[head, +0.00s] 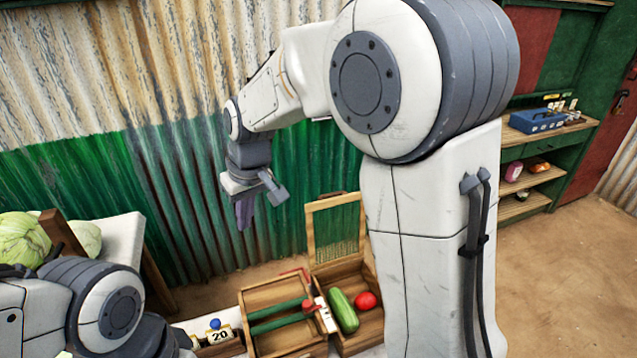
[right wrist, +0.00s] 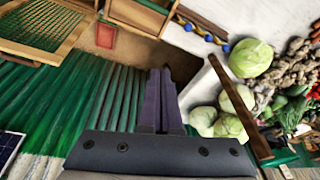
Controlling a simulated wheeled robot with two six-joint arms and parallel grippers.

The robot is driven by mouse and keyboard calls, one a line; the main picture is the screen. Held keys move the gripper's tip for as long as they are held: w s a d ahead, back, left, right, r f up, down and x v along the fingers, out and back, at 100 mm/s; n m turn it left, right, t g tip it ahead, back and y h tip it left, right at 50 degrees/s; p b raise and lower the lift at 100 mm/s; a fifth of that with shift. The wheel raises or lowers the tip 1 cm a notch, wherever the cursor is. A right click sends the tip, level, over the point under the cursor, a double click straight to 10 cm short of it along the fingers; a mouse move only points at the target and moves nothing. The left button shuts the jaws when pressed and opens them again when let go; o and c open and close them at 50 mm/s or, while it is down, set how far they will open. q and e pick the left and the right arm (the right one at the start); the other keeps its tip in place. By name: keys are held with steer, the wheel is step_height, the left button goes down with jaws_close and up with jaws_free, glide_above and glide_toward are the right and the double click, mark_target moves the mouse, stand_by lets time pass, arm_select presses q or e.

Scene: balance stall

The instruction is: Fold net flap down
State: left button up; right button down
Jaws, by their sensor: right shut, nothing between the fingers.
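The net flap (head: 337,232) is a wooden frame with green netting. It stands raised at the back edge of a wooden crate (head: 362,342) that holds a green cucumber-like vegetable (head: 343,311) and a red round one (head: 365,300). The flap also shows at the upper left of the right wrist view (right wrist: 38,27). My right gripper (head: 245,212) is shut and empty, fingers pointing down, to the left of the flap and apart from it. Its purple fingers (right wrist: 160,98) lie together in the wrist view. My left gripper is out of view; only part of that arm shows.
A second crate (head: 262,300) with green bars stands left of the flap's crate, near a "20" card (head: 220,335). Cabbages (head: 22,240) lie at the left. A corrugated wall (head: 190,190) rises behind. A shelf with a blue box (head: 537,122) is at the right.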

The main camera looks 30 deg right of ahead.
steer(key=w+d+f+m+t+h, duration=0.1)
steer(key=w+d, duration=0.5)
steer(key=d, duration=0.3)
steer(key=w+d+f+m+t, duration=0.15)
steer(key=w+d, duration=0.35)
steer(key=d, duration=0.5)
steer(key=w+d+m+h, duration=0.1)
steer(key=w+d+m, duration=0.1)
steer(key=w+d, duration=0.55)
step_height(320, 180, down, 9)
steer(key=s+d+p, duration=0.1)
steer(key=p, duration=0.5)
steer(key=shift+s+d, duration=0.3)
steer(key=shift+s, duration=0.1)
steer(key=shift+f, duration=0.1)
